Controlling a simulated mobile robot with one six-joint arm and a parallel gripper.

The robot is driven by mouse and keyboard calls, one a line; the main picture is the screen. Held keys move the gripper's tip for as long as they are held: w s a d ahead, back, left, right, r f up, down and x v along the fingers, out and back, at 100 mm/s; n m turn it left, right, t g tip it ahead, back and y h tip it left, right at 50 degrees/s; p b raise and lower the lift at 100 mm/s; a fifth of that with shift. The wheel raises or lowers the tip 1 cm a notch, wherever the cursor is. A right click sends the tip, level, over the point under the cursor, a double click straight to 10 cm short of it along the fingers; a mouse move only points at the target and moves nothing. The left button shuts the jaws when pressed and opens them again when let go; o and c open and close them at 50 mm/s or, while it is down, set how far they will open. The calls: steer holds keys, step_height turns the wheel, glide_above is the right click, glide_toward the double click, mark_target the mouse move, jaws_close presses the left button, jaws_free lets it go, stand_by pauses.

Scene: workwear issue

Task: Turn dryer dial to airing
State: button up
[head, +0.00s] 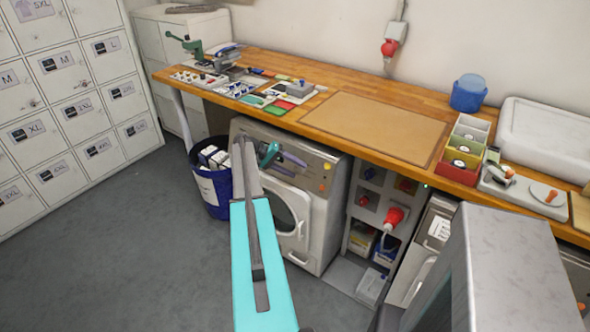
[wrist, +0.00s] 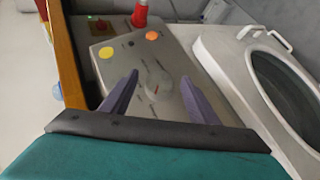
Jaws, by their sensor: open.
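The dryer (head: 322,225) stands under the workbench, its sloping control panel along the top and a round door in front. In the wrist view, the grey panel (wrist: 130,72) carries a pale round dial (wrist: 157,88) with small dark marks around it. The marks are too small to read. My gripper (wrist: 162,90) is open, its two purple-grey fingers on either side of the dial with gaps to it. I cannot tell how far the fingertips are above the panel. In the head view my gripper (head: 295,165) is over the panel and hides the dial.
The panel has a yellow button (wrist: 106,53) and an orange button (wrist: 151,36). The dryer door (wrist: 285,85) is shut beside it. The wooden worktop (head: 310,122) overhangs the dryer. A blue bin (head: 212,185) stands at left, and a red plug (head: 394,217) at right.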

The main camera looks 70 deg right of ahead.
steer(key=p+v, duration=0.1)
steer(key=v, duration=1.2)
steer(key=shift+w+r, duration=0.15)
steer(key=shift+w, duration=0.05)
steer(key=shift+a, duration=0.15)
steer(key=w+a+f+n+t, duration=0.1)
steer(key=w+a+f+n, duration=0.2)
steer(key=a+f, duration=0.75)
steer(key=w+a+f+n+t, duration=0.25)
steer(key=a+f, duration=0.35)
steer(key=a, duration=0.9)
steer(key=w+a+f+n, duration=0.25)
steer(key=a+f, duration=0.55)
steer(key=a, duration=0.4)
steer(key=s+a+f+n+y, duration=0.1)
steer(key=s+a+f+n, duration=0.1)
steer(key=s+a, duration=0.5)
steer(key=s+a+f+n+y, duration=0.1)
steer(key=s+a+f+n, duration=0.2)
steer(key=a, duration=1.5)
steer(key=s+a+f+n+t+y, duration=0.1)
steer(key=s+a+f, duration=0.3)
steer(key=s+a, duration=0.6)
steer(key=a+n+y, duration=0.1)
steer(key=a, duration=0.2)
steer(key=shift+s+n, duration=0.35)
steer(key=shift+n, duration=0.05)
steer(key=shift+c, duration=0.5)
